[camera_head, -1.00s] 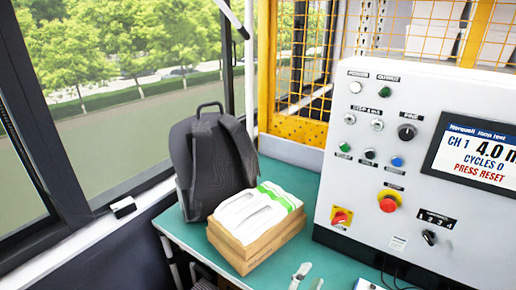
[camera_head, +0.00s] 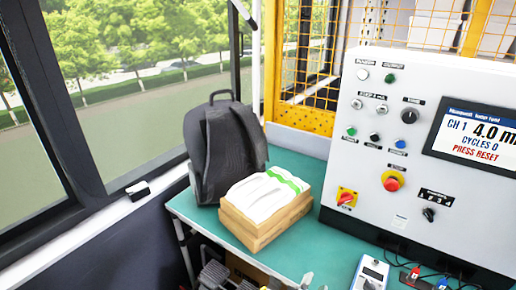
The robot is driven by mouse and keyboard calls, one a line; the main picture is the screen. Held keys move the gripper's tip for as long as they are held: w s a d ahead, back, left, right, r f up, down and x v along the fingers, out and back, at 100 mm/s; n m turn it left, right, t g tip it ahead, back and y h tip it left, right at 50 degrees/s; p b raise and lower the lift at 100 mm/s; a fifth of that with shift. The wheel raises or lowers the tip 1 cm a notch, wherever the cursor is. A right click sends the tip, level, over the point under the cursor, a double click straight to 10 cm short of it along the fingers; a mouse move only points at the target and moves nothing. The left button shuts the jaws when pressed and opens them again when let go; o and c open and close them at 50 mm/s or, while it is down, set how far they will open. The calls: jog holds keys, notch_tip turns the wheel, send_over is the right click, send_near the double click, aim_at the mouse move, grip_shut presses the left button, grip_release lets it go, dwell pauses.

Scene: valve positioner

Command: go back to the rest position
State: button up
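My gripper (camera_head: 290,283) shows only at the bottom edge of the picture, as small pale grey tips by the front of the green bench. The tips stand apart, with nothing seen between them. The rest of the gripper is cut off below the frame. The valve test panel (camera_head: 375,215) stands at the right on the bench. Its screen (camera_head: 478,138) reads "CH 1", "CYCLES 0" and "PRESS RESET".
A dark backpack (camera_head: 224,150) and a cardboard box (camera_head: 265,226) holding white packs stand on the green bench (camera_head: 318,262). A white handheld meter (camera_head: 371,273) with leads lies at the bottom right. Windows line the left; a yellow mesh guard (camera_head: 304,121) stands behind.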

jog(key=s+d+f+n+g+y, duration=0.1)
jog(key=s+d+f+n+y, duration=0.1)
jog(key=s+f+n+y, duration=0.5)
jog(key=s+d+f+n+g+y, duration=0.1)
jog(key=s+d+f+n, duration=0.3)
jog(key=s, duration=0.8)
jog(key=s+r, duration=0.4)
jog(key=s, duration=0.4)
jog(key=s+r+n+t, duration=0.1)
jog(key=s+r, duration=0.2)
jog(key=s, duration=0.6)
jog(key=shift+a+r+t, duration=0.3)
jog(key=shift+a+r, duration=0.1)
jog(key=shift+a, duration=0.05)
jog(key=shift+w, duration=0.1)
